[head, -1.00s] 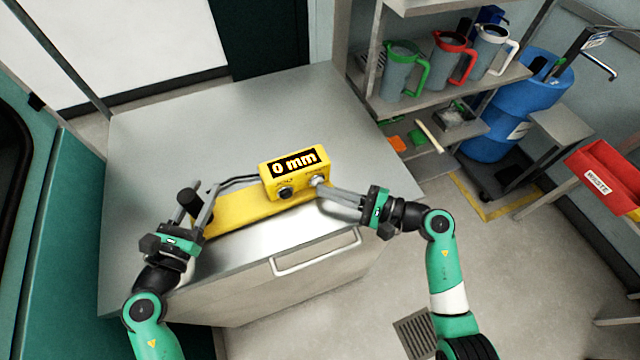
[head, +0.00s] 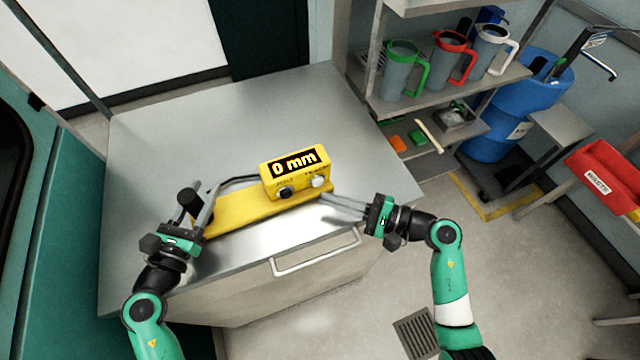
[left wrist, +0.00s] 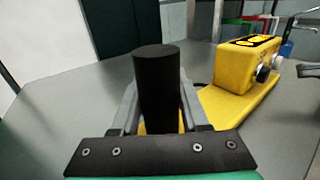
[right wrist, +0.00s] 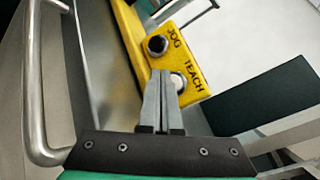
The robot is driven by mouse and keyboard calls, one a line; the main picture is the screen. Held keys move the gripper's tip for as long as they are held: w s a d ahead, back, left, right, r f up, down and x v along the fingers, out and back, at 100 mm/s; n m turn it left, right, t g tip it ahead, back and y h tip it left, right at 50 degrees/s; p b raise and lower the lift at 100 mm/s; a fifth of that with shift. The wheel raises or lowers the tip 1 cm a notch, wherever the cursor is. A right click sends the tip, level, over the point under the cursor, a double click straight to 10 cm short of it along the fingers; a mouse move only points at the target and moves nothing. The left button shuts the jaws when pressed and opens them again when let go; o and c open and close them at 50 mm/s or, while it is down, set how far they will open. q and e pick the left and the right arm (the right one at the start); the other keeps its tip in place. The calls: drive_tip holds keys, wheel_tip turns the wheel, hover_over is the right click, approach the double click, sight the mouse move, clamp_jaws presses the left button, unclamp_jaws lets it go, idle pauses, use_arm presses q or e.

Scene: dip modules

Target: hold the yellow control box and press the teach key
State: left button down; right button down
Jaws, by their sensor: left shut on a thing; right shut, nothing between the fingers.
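The yellow control box (head: 296,174) sits on its yellow base (head: 246,209) on the metal bench, its display reading "0 mm". A black jog knob (head: 286,192) and a pale teach key (head: 318,181) are on its front; the right wrist view shows the teach key (right wrist: 179,83) beside the word TEACH. My left gripper (head: 203,205) is shut on the black upright post (left wrist: 158,90) at the base's left end. My right gripper (head: 324,198) is shut and empty, its tips just in front of and below the teach key, apart from it in the head view.
The bench top (head: 180,130) is clear behind the box. A bar handle (head: 315,254) runs along the bench front. A shelf with several jugs, a blue barrel (head: 510,110) and a red waste bin (head: 605,175) stand to the right.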

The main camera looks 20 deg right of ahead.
drive_tip(key=shift+s, duration=2.5)
idle(0.7)
drive_tip(key=s, duration=0.3)
drive_tip(key=shift+s+d+f+g, duration=0.1)
drive_tip(key=shift+d+f+g, duration=0.05)
drive_tip(key=shift+d+g, duration=0.2)
drive_tip(key=shift+w, duration=0.2)
drive_tip(key=shift+w+a, duration=0.15)
drive_tip(key=shift+w, duration=2)
drive_tip(key=shift+w+a, duration=0.1)
drive_tip(key=shift+w, duration=2.05)
drive_tip(key=shift+w, duration=0.45)
